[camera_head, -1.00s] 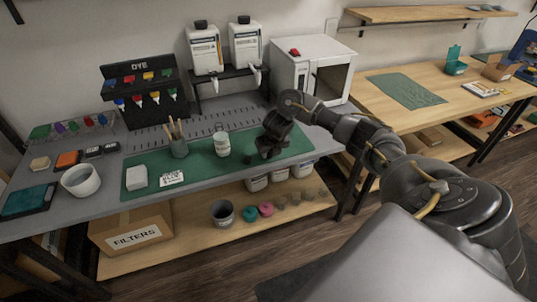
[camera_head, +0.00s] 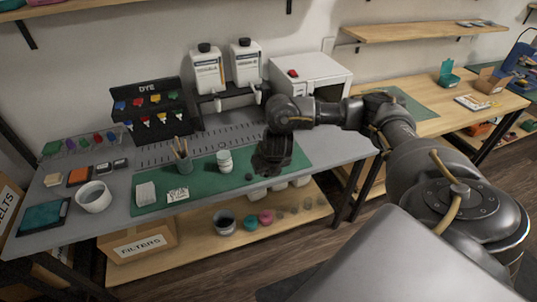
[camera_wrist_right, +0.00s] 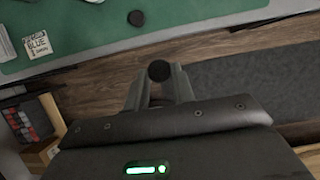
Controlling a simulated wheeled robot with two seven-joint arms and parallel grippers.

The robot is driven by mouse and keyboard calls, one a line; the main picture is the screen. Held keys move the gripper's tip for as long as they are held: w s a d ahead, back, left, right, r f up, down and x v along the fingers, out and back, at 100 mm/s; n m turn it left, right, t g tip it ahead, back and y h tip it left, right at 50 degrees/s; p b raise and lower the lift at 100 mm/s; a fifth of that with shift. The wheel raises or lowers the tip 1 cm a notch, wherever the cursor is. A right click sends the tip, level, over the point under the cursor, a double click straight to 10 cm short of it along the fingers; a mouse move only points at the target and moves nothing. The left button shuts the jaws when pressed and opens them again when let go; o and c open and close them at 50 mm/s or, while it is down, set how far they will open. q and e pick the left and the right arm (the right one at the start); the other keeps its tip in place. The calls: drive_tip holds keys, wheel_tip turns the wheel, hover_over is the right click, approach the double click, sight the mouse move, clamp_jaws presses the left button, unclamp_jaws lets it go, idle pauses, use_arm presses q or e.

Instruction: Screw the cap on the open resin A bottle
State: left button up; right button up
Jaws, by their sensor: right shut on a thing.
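My right gripper (camera_head: 270,172) hangs at the front edge of the green mat (camera_head: 213,178). In the right wrist view its fingers (camera_wrist_right: 159,82) are shut on a small round black piece, which looks like a cap (camera_wrist_right: 159,70), held over the floor in front of the bench. Two white resin bottles stand on the rack, left (camera_head: 208,72) and right (camera_head: 245,65). Both show dark tops; I cannot read which is A. My left gripper is not in view.
White stacked cups (camera_head: 224,161), a brush holder (camera_head: 183,157) and a white block (camera_head: 146,194) stand on the mat. The dye rack (camera_head: 152,110) is behind. A white oven-like box (camera_head: 310,78) stands right of the bottles. The lower shelf (camera_head: 200,258) holds jars.

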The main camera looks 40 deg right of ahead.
sight(266, 175)
drive_tip(key=shift+s+a+r+p, duration=0.25)
drive_tip(key=shift+s+a+r, duration=0.1)
drive_tip(key=shift+s+a, duration=0.2)
drive_tip(key=shift+s+a+r+p, duration=0.3)
drive_tip(key=shift+s+a, duration=0.15)
drive_tip(key=shift+s, duration=0.1)
drive_tip(key=shift+a, duration=0.1)
drive_tip(key=shift+a+m, duration=0.2)
drive_tip(key=shift+m, duration=0.1)
drive_tip(key=s+a+r+m+g, duration=0.1)
drive_tip(key=a+r+m+g, duration=0.2)
drive_tip(key=m, duration=0.7)
drive_tip(key=s+a+r+m+g+y, duration=0.1)
drive_tip(key=s+a+r+m+g, duration=0.1)
drive_tip(key=a+r+m, duration=0.4)
drive_tip(key=s+a+r+m+g, duration=0.2)
drive_tip(key=a+r+m+g, duration=0.2)
drive_tip(key=r+m, duration=0.4)
drive_tip(key=shift+s+a+m, duration=0.15)
drive_tip(key=shift+a+m, duration=0.05)
drive_tip(key=shift+m, duration=3.6)
drive_tip(key=shift+d, duration=0.1)
